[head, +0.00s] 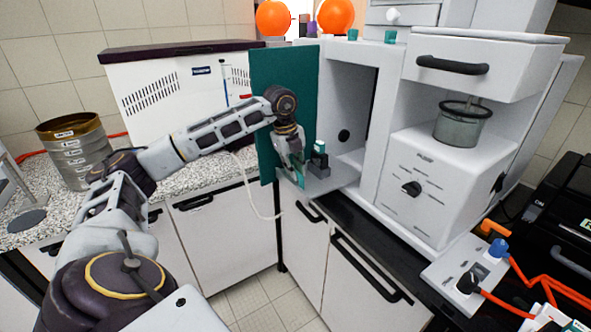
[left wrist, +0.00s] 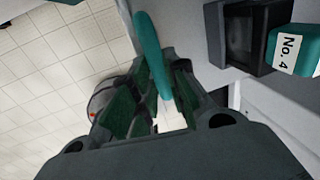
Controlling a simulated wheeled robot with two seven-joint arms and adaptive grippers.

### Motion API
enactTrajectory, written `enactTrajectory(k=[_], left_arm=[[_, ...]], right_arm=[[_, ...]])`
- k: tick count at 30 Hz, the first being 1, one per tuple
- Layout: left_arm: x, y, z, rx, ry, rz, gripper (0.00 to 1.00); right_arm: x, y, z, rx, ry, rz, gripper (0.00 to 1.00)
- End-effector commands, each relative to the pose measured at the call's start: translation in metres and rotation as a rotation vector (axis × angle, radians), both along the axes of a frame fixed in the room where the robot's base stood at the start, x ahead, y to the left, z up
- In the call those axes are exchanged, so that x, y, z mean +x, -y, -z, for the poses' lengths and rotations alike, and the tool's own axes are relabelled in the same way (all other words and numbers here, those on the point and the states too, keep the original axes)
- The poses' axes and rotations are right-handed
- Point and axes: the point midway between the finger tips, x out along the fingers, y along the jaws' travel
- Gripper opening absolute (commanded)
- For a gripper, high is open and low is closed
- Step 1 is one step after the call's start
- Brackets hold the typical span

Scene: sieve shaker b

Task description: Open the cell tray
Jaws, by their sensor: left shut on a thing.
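The cell tray (head: 338,180) is a light grey plate that sticks out from the lower opening of the white cabinet. A small dark cell with a teal part (head: 319,158) stands on it. The left wrist view shows this cell (left wrist: 245,38) with a "No. 4" label at upper right. My left gripper (head: 296,172) is at the tray's front left edge. In the left wrist view its fingers (left wrist: 155,110) are closed around a slim teal bar (left wrist: 152,55), which looks like the tray's handle. Its attachment is hidden. My right gripper is not in view.
A teal door panel (head: 265,90) stands open behind my left arm. The compartment (head: 352,115) is open. A white machine (head: 440,180) with a drawer stands to the right, and stacked sieves (head: 75,155) are far left.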

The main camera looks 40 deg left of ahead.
Motion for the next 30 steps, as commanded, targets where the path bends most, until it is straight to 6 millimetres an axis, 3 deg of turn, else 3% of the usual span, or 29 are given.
enactTrajectory(k=[2,3,7,14,17,20,30], left_arm=[[-0.002,-0.001,0.001,0.003,-0.010,0.000,0.00],[-0.002,-0.001,0.001,0.003,-0.010,0.000,0.21],[-0.002,-0.001,0.002,0.003,-0.009,0.000,0.37],[-0.001,0.000,0.001,0.002,-0.006,0.000,0.37],[-0.001,0.000,0.001,0.002,-0.006,0.000,0.37],[-0.001,0.000,-0.002,0.001,-0.004,0.000,0.37],[-0.007,-0.002,-0.032,0.002,-0.003,0.000,0.37]], right_arm=[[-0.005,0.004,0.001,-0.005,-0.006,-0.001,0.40],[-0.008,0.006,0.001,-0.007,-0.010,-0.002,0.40],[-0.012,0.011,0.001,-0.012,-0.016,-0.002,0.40],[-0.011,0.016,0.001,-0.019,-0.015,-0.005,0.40],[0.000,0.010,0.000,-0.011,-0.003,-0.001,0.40],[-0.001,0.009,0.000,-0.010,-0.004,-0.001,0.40],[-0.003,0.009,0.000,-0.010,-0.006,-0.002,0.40]])
